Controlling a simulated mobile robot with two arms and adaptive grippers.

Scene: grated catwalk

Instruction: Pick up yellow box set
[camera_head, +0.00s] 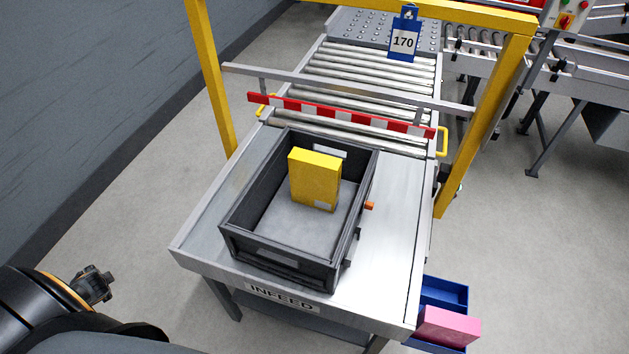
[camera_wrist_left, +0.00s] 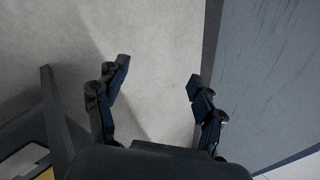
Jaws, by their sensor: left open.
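The yellow box (camera_head: 315,179) stands upright inside a dark grey tote (camera_head: 262,258), near its back wall. It has a small pale label low on its front. I cannot tell whether it is one box or several packed together. My left gripper (camera_head: 95,284) is at the lower left, off the table's left side and well apart from the tote. In the left wrist view the left gripper (camera_wrist_left: 158,74) has its fingers spread, with only floor between them. A yellow patch shows at that view's lower left corner, too cropped to identify. My right gripper is not in view.
The tote sits on a metal infeed table (camera_head: 392,235). Behind it are a red-and-white bar (camera_head: 340,115), rollers (camera_head: 365,75) and a yellow frame (camera_head: 212,80). Blue bins (camera_head: 443,292) and a pink box (camera_head: 448,327) are at the lower right. A grey wall (camera_head: 90,100) stands left.

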